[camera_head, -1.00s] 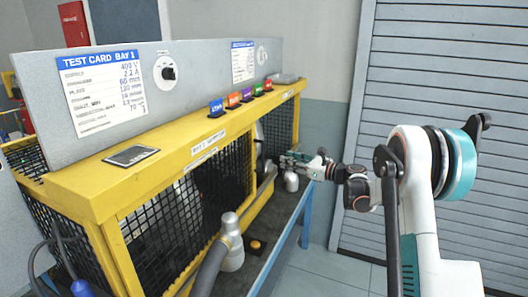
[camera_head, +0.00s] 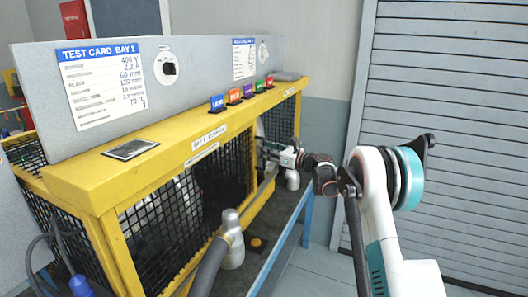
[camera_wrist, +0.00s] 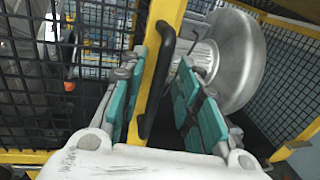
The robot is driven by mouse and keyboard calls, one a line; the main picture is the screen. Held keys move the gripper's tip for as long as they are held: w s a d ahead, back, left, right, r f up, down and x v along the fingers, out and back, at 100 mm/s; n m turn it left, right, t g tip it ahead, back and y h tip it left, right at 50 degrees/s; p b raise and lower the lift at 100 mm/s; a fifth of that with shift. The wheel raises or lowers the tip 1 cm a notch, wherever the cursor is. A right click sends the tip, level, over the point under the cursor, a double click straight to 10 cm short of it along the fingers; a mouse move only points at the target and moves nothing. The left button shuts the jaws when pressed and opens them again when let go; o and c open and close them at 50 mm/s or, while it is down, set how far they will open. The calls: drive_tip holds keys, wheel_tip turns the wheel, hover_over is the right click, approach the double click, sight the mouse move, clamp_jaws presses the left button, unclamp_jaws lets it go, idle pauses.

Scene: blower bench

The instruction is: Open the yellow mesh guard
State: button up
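The yellow mesh guard (camera_head: 160,232) is a yellow frame with black mesh on the front of the bench. In the wrist view, a yellow frame bar (camera_wrist: 168,18) with a black handle (camera_wrist: 156,75) runs up between the two teal-padded fingers of my gripper (camera_wrist: 158,100). The fingers are apart, with gaps on both sides of the handle, and they straddle it. In the head view my gripper (camera_head: 272,150) is at the far part of the bench front, close to the frame. Contact with the handle is not clear, nor how far the guard stands open.
A silver round blower housing (camera_wrist: 238,60) is just beyond the right finger. In the head view, a grey hose (camera_head: 210,268) with a silver fitting (camera_head: 232,240) and an orange button (camera_head: 258,243) are on the bench ledge. Free floor lies to the right, before a shutter (camera_head: 455,130).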

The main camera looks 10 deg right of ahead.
drive_tip(key=shift+w+a, duration=0.4)
clamp_jaws()
drive_tip(key=shift+w, duration=0.1)
